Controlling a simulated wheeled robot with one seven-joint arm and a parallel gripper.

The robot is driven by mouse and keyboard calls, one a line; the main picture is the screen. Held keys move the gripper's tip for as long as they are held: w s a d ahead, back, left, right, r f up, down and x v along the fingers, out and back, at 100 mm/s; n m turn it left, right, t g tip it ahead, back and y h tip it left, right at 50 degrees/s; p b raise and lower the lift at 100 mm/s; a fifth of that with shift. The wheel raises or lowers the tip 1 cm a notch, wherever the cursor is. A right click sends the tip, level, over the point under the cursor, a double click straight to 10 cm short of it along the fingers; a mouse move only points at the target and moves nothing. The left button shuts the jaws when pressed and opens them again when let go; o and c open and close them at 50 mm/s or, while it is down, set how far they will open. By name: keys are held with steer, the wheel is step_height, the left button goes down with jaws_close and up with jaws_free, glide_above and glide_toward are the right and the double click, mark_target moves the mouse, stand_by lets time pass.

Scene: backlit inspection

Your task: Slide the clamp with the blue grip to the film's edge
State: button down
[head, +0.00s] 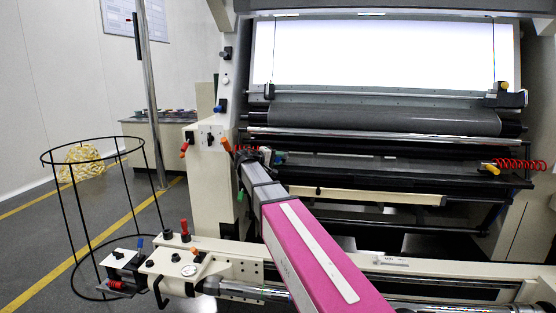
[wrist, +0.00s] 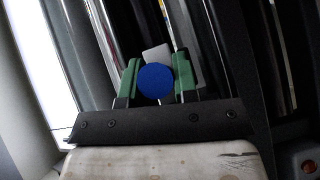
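The clamp's round blue grip (wrist: 155,83) sits between the two green fingers of my gripper (wrist: 155,78) in the wrist view. The fingers appear to touch it on both sides. Pale plates show behind the grip; the rest of the clamp is hidden. In the head view my gripper (head: 277,158) is at the far end of my pink arm, low at the left front of the machine, and the grip cannot be made out clearly there. The bright panel (head: 385,52) carries thin dark vertical lines near both sides; whether these are the film's edges I cannot tell.
Dark rollers (head: 390,120) run across below the panel. A yellow-knobbed block (head: 507,95) stands at the right end of the upper rail. A red coiled hose (head: 520,165) hangs at right. A black wire basket frame (head: 95,210) stands on the floor at left.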

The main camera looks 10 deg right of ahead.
steer(key=a, duration=0.1)
steer(key=w+a, duration=0.1)
steer(key=a, duration=0.2)
steer(key=shift+w+a, duration=0.4)
steer(key=c, duration=0.9)
jaws_free()
steer(key=shift+s, duration=0.1)
steer(key=v, duration=1)
steer(key=shift+s+a+r, duration=0.1)
steer(key=shift+s+a, duration=0.05)
steer(key=shift+a, duration=0.2)
